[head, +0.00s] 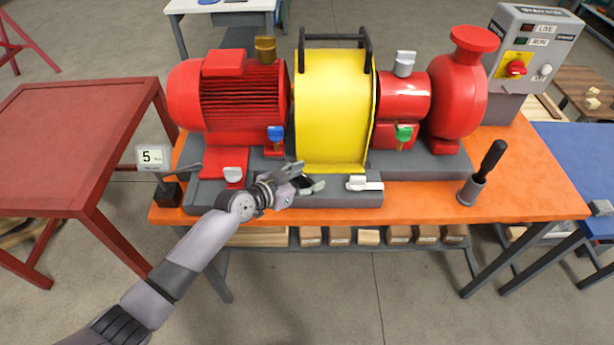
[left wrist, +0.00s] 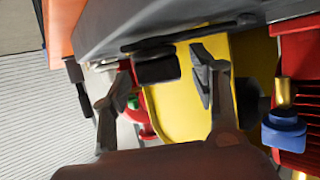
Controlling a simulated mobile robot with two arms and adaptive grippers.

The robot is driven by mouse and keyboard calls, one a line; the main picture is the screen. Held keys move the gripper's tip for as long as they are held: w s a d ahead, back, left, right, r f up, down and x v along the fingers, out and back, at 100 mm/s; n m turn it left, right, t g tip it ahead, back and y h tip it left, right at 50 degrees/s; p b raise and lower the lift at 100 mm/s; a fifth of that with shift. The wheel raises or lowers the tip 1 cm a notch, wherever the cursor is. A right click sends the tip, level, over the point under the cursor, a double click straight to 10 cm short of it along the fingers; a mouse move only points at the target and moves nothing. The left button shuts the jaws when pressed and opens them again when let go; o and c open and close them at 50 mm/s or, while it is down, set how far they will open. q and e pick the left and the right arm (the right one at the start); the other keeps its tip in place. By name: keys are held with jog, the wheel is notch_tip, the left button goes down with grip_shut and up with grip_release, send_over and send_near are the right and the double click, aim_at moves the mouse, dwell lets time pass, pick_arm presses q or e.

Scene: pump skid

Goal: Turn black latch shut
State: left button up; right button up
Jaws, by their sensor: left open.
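The black latch (left wrist: 157,68) shows in the left wrist view as a dark block on the side of the grey base (left wrist: 110,25), between my two fingers. In the head view only a dark bit of the latch (head: 303,184) shows at the base's front edge, mostly hidden by my gripper. My left gripper (head: 308,178) is open, its fingers to either side of the latch; in the left wrist view (left wrist: 160,90) a gap shows between each finger and the latch. I cannot tell how deep the fingertips reach. My right gripper is not in view.
The yellow guard (head: 330,110) stands just behind the gripper. A white handle (head: 365,183) is right of it, a white knob (head: 233,175) left. The blue valve (head: 275,133) and green valve (head: 403,132) are behind. A black-handled tool (head: 485,170) stands right on the orange bench (head: 420,200).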

pick_arm(q)
jog(key=shift+w+d+f, duration=0.1)
jog(key=shift+d, duration=0.05)
jog(key=shift+c, duration=0.4)
grip_shut()
dwell(0.4)
